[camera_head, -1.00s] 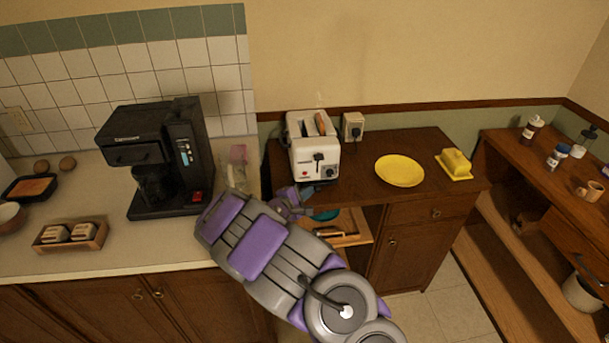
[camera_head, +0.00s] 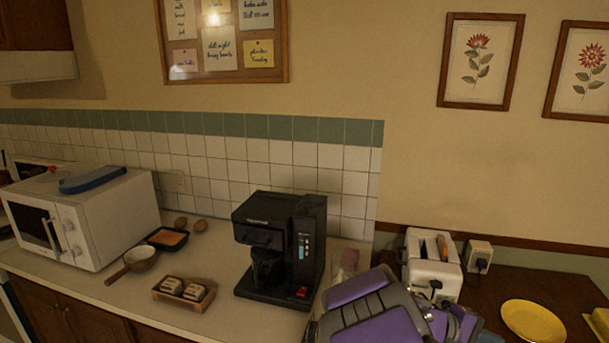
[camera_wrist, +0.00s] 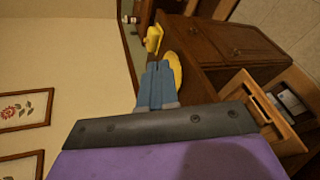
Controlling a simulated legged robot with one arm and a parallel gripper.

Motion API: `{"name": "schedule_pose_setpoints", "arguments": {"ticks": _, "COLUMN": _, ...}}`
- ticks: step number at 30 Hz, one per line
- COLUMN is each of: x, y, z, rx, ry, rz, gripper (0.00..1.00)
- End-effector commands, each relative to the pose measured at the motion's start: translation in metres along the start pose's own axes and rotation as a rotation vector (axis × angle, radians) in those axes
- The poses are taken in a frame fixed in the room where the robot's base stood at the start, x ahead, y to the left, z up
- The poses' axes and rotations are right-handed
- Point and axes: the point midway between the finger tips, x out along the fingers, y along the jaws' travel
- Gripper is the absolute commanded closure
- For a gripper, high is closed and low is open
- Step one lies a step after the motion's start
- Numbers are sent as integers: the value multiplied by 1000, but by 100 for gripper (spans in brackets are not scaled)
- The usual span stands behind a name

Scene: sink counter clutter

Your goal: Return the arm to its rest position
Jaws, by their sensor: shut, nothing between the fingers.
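My arm (camera_head: 375,318), grey and purple, shows at the bottom of the head view, in front of the toaster cabinet and the counter's right end. Its far end is cut off or hidden there. In the wrist view my gripper (camera_wrist: 157,85) shows as two blue-grey fingers side by side, closed together and empty. Beyond the fingertips lie the yellow plate (camera_wrist: 174,70) and the yellow butter dish (camera_wrist: 153,39) on the wooden cabinet. The fingers partly cover the plate in that view; I cannot tell the gap between them.
The white toaster (camera_head: 432,265) stands close behind my arm. The black coffee maker (camera_head: 284,250) is to its left. An open drawer (camera_wrist: 265,110) shows in the wrist view.

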Motion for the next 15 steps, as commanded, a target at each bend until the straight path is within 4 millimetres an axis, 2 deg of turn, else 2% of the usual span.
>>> {"name": "schedule_pose_setpoints", "arguments": {"ticks": 1, "x": -4, "y": 1, "z": 20, "rx": 38, "ry": -19, "rz": -45, "gripper": 100}}
{"name": "schedule_pose_setpoints", "arguments": {"ticks": 6, "x": -21, "y": -19, "z": 81, "rx": 127, "ry": -78, "rz": -230, "gripper": 100}}
{"name": "schedule_pose_setpoints", "arguments": {"ticks": 11, "x": -46, "y": -48, "z": 128, "rx": 190, "ry": -105, "rz": -420, "gripper": 100}}
{"name": "schedule_pose_setpoints", "arguments": {"ticks": 15, "x": -75, "y": -78, "z": 161, "rx": 225, "ry": -101, "rz": -595, "gripper": 100}}
